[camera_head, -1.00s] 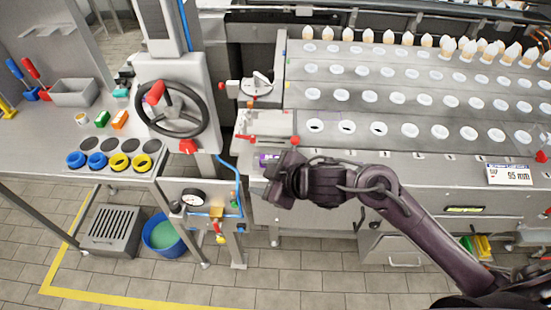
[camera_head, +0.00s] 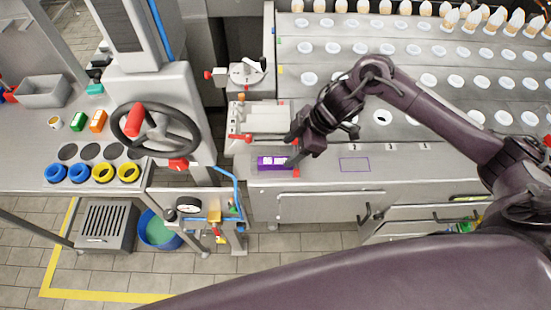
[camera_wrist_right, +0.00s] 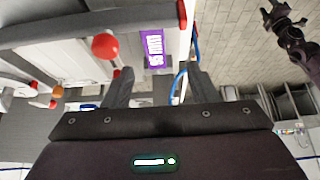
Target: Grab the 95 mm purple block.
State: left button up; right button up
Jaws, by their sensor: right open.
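The purple block (camera_head: 273,162) lies on the front ledge of the metal bench, left of the right gripper, in the head view. In the right wrist view it is a purple block (camera_wrist_right: 153,48) with white lettering, beyond the fingertips. My right gripper (camera_head: 297,150) is open and close to the block's right end; its fingers (camera_wrist_right: 158,82) stand apart with nothing between them. Whether a finger touches the block I cannot tell. A dark arm end, seemingly my left gripper (camera_wrist_right: 280,14), shows at the top right of the wrist view.
A red-knobbed fixture (camera_head: 260,115) stands just behind the block. A red piece (camera_head: 295,172) is at its right end. A purple outlined rectangle (camera_head: 355,164) marks the bare bench top to the right. A handwheel (camera_head: 155,130) stands left. Rows of white cups (camera_head: 380,50) fill the back.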

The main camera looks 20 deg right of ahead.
aim_at(277, 160)
jog(key=shift+w+a+f, duration=0.2)
jog(key=shift+w+f, duration=0.05)
jog(key=shift+f, duration=0.2)
jog(key=shift+w+a+f, duration=0.2)
jog(key=shift+f, duration=0.2)
jog(key=shift+p+x, duration=0.7)
jog(key=shift+x, duration=0.15)
jog(key=shift+p+x, duration=0.45)
jog(key=shift+x, duration=0.8)
jog(key=shift+f, duration=0.4)
jog(key=shift+w+f, duration=0.1)
jog(key=shift+f, duration=0.15)
jog(key=c, duration=0.7)
grip_shut()
pick_arm(q)
jog(key=w+r, duration=0.2)
jog(key=shift+w+d+r, duration=0.1)
jog(key=shift+w+r, duration=0.15)
jog(key=shift+r, duration=0.1)
pick_arm(e)
jog(key=shift+r, duration=0.1)
